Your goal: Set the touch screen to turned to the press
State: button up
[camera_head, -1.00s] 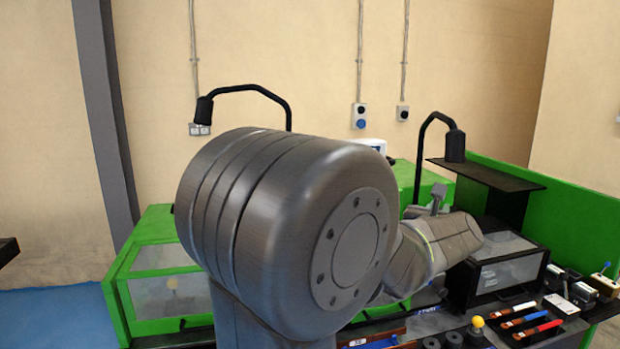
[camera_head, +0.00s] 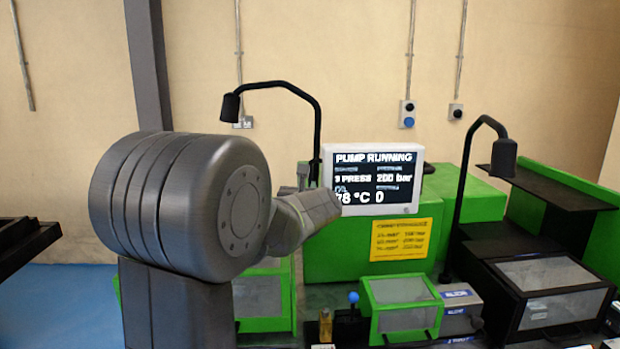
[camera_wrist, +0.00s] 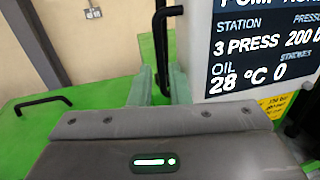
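The touch screen (camera_head: 375,180) is a white-framed panel with a black display above the green machine. It faces my head camera and reads "PUMP RUNNING", 3 PRESS, 200 bar and 0. In the wrist view the screen (camera_wrist: 262,50) fills the upper right and reads oil 28 °C. My gripper (camera_head: 307,178) is at the screen's left edge. In the wrist view my gripper (camera_wrist: 159,88) shows two fingers apart, with a dark post seen between them. The right finger is close beside the screen's left side; I cannot tell whether it touches. Nothing is seen held.
A black lamp arm (camera_head: 318,125) rises behind my gripper, and another lamp (camera_head: 503,155) stands to the right. A yellow label (camera_head: 401,239) is on the green housing (camera_head: 335,258) below the screen. A clear-lidded green box (camera_head: 402,290) and a black case (camera_head: 545,275) stand in front.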

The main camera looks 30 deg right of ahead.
aim_at(310, 180)
jog(key=p+x, duration=0.1)
jog(key=x, duration=0.5)
jog(key=shift+w+d+p, duration=0.25)
jog(key=shift+p, duration=0.05)
grip_shut()
